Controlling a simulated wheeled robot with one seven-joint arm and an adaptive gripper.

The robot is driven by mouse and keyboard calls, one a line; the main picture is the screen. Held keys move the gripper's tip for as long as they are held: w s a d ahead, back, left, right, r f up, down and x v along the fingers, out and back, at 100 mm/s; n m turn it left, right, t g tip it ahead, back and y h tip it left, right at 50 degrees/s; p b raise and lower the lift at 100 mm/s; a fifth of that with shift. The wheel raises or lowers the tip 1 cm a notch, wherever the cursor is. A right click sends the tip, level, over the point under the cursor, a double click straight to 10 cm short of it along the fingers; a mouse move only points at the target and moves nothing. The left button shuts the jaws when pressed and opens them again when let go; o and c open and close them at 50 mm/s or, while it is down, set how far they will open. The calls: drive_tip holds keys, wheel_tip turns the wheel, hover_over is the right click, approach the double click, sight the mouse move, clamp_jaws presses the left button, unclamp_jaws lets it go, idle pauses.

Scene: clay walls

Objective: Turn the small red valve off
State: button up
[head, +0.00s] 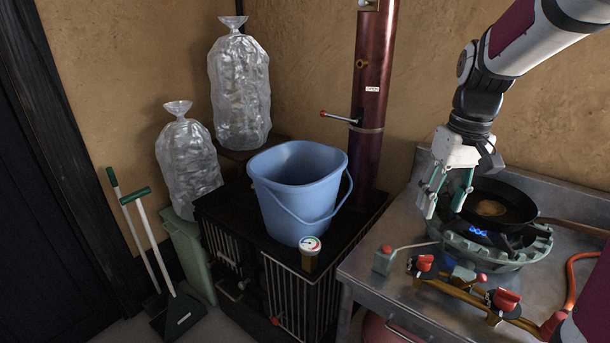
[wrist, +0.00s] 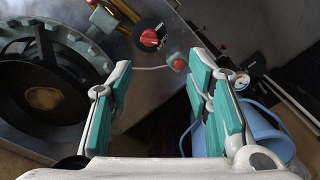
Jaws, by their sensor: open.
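Several red handles show on the brass gas pipe at the counter's front: a red knob (head: 425,263) at its left end, a larger-looking one (head: 506,302) further right, and a red part (head: 552,323) at the far right. I cannot tell for sure which is the small red valve. The left knob (wrist: 149,38) also shows in the wrist view, on a black marked disc. My gripper (head: 447,205) is open and empty, pointing down above the counter beside the burner. In the wrist view the knob appears beyond and between its fingers (wrist: 159,75). Nothing touches the knob.
A black pan (head: 515,203) with a brown round food sits on the green burner (head: 490,254), with blue flame beneath. A red-buttoned box (head: 384,262) stands left of the knob. A blue bucket (head: 290,190) stands on the black stove (head: 225,213). An orange hose (head: 571,280) lies at right.

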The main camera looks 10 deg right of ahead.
sight(427, 256)
drive_tip(key=f+b, duration=0.1)
drive_tip(key=f, duration=0.4)
drive_tip(key=w+d+f+b, duration=0.1)
drive_tip(key=f, duration=0.5)
drive_tip(key=d+f+b, duration=0.1)
drive_tip(key=f, duration=0.4)
drive_tip(key=shift+w+f+b, duration=0.15)
drive_tip(key=shift+f+b, duration=0.15)
clamp_jaws()
